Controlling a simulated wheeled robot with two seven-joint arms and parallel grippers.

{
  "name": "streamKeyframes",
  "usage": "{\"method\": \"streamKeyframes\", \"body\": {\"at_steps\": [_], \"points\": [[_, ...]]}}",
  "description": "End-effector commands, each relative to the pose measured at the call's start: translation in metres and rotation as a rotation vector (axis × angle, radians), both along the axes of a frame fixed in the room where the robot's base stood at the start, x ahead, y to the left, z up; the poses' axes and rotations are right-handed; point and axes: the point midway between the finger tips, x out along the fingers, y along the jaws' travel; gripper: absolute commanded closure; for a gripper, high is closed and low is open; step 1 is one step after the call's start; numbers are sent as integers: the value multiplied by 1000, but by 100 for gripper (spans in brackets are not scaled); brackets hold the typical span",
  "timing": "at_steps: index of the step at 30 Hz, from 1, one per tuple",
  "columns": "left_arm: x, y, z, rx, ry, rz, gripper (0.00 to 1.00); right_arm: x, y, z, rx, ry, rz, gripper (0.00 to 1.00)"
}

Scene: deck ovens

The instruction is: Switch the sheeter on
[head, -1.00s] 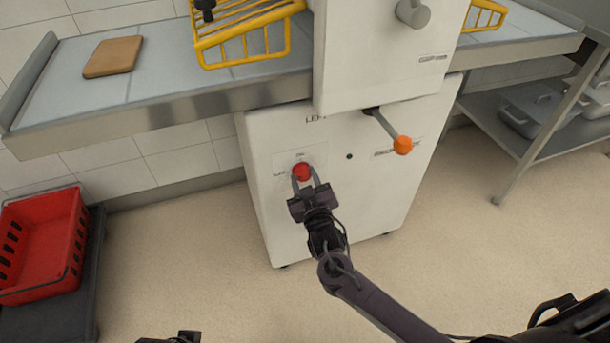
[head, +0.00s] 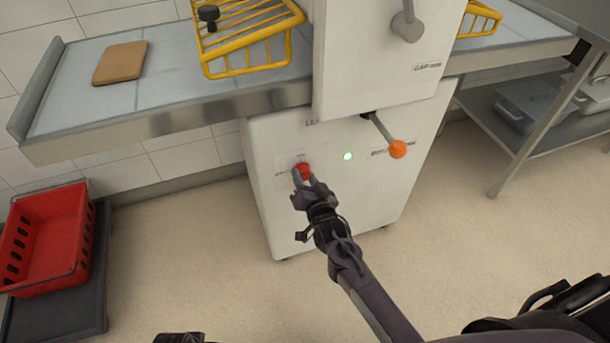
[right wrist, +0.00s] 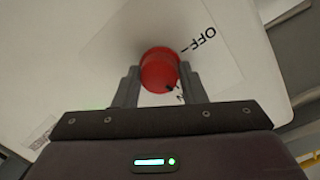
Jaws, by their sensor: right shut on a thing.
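The sheeter (head: 345,205) is a white machine with a bed on each side. A red round knob (head: 302,170) sits on its lower front panel. My right gripper (head: 304,176) is shut on this knob, with one finger on each side. In the right wrist view the red knob (right wrist: 160,70) is between the fingertips, with an "OFF" label beside it and a dark pointer mark turned away from that label. A small lamp (head: 348,156) to the right of the knob glows green. My left gripper (head: 180,338) barely shows at the bottom edge, its jaws unclear.
A lever with an orange ball (head: 398,149) sticks out right of the lamp. A yellow wire guard (head: 247,60) and a brown board (head: 120,63) are on the left bed. A red crate (head: 48,240) stands at left. The floor in front is clear.

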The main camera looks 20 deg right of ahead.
Motion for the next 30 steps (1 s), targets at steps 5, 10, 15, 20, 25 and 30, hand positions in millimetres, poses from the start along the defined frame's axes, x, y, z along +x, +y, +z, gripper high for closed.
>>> {"method": "streamKeyframes", "body": {"at_steps": [5,10,15,20,25,30], "points": [[-1,3,-16,1,-5,7,100,0,0,1,110,7,-2,85],[-2,4,-26,2,-9,12,100,0,-1,0,178,8,-1,85],[-3,5,-32,2,-11,14,100,0,0,0,213,9,0,85],[-3,5,-33,1,-14,14,100,0,0,0,225,10,-1,85],[-3,6,-33,1,-14,14,100,0,0,0,226,9,-1,85],[-2,5,-33,1,-14,14,100,0,0,0,225,9,-1,60]]}}
